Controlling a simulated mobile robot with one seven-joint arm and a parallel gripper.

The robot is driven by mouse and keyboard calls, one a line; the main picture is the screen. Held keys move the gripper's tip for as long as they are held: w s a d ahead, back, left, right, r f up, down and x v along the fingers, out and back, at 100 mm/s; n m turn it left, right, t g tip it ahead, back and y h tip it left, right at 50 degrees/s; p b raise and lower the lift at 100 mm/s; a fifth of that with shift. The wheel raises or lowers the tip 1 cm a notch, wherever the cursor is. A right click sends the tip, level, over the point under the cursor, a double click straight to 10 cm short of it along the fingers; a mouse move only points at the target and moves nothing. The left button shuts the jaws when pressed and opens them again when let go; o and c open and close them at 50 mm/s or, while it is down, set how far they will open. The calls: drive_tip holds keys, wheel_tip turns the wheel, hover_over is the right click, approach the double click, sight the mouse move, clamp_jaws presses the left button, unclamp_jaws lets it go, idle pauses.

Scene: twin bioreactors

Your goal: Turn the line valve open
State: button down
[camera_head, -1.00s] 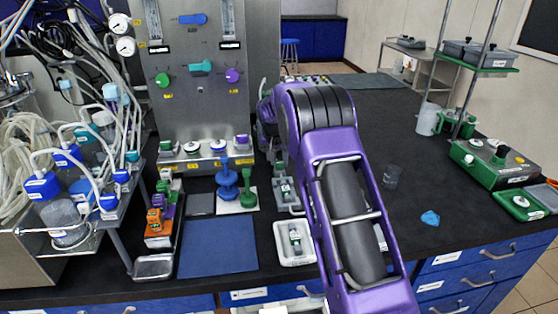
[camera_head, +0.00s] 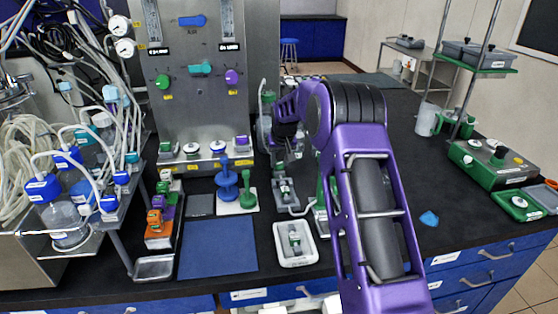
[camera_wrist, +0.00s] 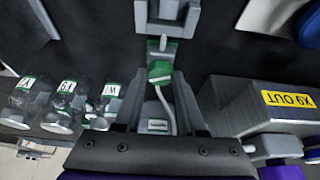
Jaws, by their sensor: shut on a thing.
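The line valve shows in the wrist view as a small green knob (camera_wrist: 160,70) on a grey fitting, with a pale tube curving down from it. My gripper (camera_wrist: 160,88) has its two grey fingers on either side of the knob and is shut on it. The exact contact is hard to see. In the head view my gripper (camera_head: 284,143) points down at the back of the bench, beside the metal panel. The valve is small there and mostly hidden behind my gripper.
The steel panel (camera_head: 190,110) stands close on the left. A grey plate with a green-marked fitting (camera_head: 285,190) and a white tray (camera_head: 296,257) lie in front. In the wrist view, labelled bottles (camera_wrist: 70,97) stand left and a yellow-labelled metal block (camera_wrist: 255,105) right.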

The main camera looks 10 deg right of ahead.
drive_tip(key=n, duration=0.1)
drive_tip(key=n+y, duration=0.1)
drive_tip(key=n+p, duration=0.1)
drive_tip(key=shift+d+r+n+y, duration=0.1)
drive_tip(key=shift+d+n+y, duration=0.15)
drive_tip(key=shift+n+y, duration=0.05)
drive_tip(key=n, duration=0.1)
drive_tip(key=n+g+y, duration=0.1)
drive_tip(key=n, duration=0.1)
drive_tip(key=shift+w+d+n+p, duration=0.15)
drive_tip(key=shift+n+p, duration=0.15)
drive_tip(key=shift+p, duration=0.05)
drive_tip(key=n+g+p, duration=0.1)
drive_tip(key=n, duration=0.2)
drive_tip(key=n+y, duration=0.1)
drive_tip(key=n, duration=0.1)
drive_tip(key=shift+w+d+n+g+y+p, duration=0.1)
drive_tip(key=shift+w+n+g+y+p, duration=0.1)
drive_tip(key=shift+n+g+y+p, duration=0.15)
drive_tip(key=shift+n, duration=0.25)
drive_tip(key=c, duration=0.5)
unclamp_jaws()
drive_tip(key=v, duration=1.7)
drive_tip(key=shift+r, duration=0.2)
